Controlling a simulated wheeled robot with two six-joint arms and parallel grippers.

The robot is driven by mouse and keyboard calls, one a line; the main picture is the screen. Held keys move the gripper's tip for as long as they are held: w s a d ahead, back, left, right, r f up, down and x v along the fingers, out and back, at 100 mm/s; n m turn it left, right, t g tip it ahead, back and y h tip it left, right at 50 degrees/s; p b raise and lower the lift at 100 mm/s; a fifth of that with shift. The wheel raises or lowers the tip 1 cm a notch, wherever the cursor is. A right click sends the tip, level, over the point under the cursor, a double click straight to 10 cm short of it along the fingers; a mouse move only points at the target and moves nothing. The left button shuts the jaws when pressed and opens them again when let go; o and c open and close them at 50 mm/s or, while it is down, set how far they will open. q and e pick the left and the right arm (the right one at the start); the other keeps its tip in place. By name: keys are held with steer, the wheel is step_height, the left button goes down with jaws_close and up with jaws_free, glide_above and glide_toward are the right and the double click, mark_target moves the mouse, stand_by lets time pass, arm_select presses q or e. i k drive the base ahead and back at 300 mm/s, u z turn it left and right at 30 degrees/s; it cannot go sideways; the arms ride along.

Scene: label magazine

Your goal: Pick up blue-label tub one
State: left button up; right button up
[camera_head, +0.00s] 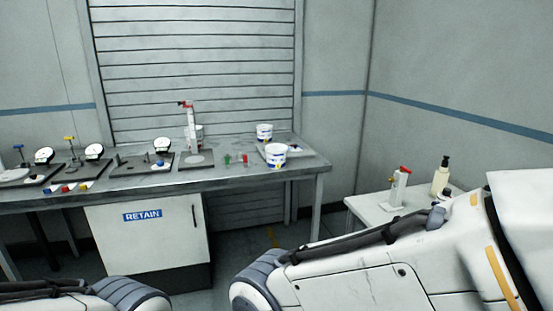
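Two white tubs with blue labels are at the right end of the long bench. The nearer tub (276,156) stands upright and has a small yellow mark low on its side. The farther tub (264,132) stands upright behind it, slightly to the left. I cannot tell which of them is tub one. Neither of my grippers is in view. Only links of my arms show along the bottom of the picture, well in front of the bench and apart from the tubs.
The bench (225,179) also holds a red-handled stand (190,125), dial gauges (94,151) on dark plates, and small green and red pieces (236,158). A RETAIN cabinet (150,240) is below. A side table (372,211) at right holds a pump bottle (440,178).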

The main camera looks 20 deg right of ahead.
mark_target(275, 153)
steer(key=u, duration=0.15)
steer(key=i, duration=1.3)
steer(key=z, duration=0.3)
steer(key=i, duration=1.95)
steer(key=z, duration=0.5)
